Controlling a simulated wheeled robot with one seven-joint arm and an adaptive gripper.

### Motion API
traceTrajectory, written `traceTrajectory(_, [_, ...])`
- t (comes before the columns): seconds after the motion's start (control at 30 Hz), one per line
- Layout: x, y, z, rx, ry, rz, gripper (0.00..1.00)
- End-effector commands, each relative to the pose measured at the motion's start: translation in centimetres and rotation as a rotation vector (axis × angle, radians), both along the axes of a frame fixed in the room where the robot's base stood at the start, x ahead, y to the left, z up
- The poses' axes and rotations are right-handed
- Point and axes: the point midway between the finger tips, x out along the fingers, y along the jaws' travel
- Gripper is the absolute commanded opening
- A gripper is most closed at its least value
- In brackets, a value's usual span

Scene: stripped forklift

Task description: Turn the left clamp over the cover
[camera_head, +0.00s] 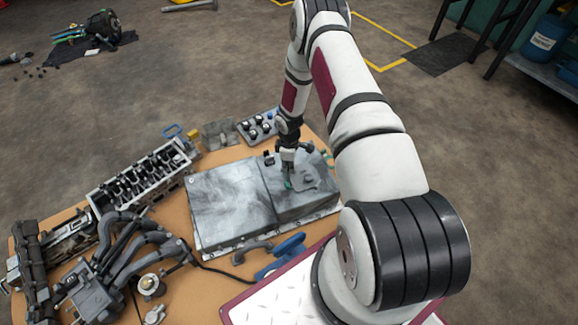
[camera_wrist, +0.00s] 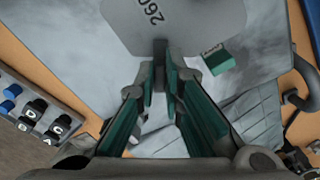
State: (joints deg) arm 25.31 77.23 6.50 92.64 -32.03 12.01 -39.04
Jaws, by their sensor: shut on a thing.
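The cover (camera_wrist: 195,25) is a light grey plate marked "260" at the top of the wrist view. It lies on the large grey metal case; in the head view it shows at the case's right part (camera_head: 308,174). My gripper (camera_wrist: 161,72) points down at the cover's near edge, its green-lined fingers closed around a small dark grey tab (camera_wrist: 160,48). I cannot tell whether this tab is the clamp or part of the cover. A green block (camera_wrist: 215,60) sits beside the cover's edge, right of the fingers. In the head view my gripper (camera_head: 288,184) hides the contact.
The grey case (camera_head: 230,210) stands on an orange-brown table. A tray of dark knobs (camera_head: 258,127) is behind it. An engine block (camera_head: 140,180) and black pipes (camera_head: 125,250) crowd the left. A blue-handled tool (camera_head: 283,252) lies in front.

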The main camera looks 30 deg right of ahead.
Motion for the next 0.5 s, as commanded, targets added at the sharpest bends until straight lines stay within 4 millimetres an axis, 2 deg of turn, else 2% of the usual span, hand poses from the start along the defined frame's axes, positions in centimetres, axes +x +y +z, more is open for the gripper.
traceTrajectory(0.2, [0.1,0.06,0.0,0.001,-0.002,0.003,0.0])
traceTrajectory(0.23, [0.1,0.07,0.0,0.001,-0.002,0.003,0.11])
traceTrajectory(0.3, [0.1,0.06,0.0,0.001,-0.002,0.003,0.27])
traceTrajectory(0.5, [0.05,0.04,0.0,0.0,-0.001,0.001,0.29])
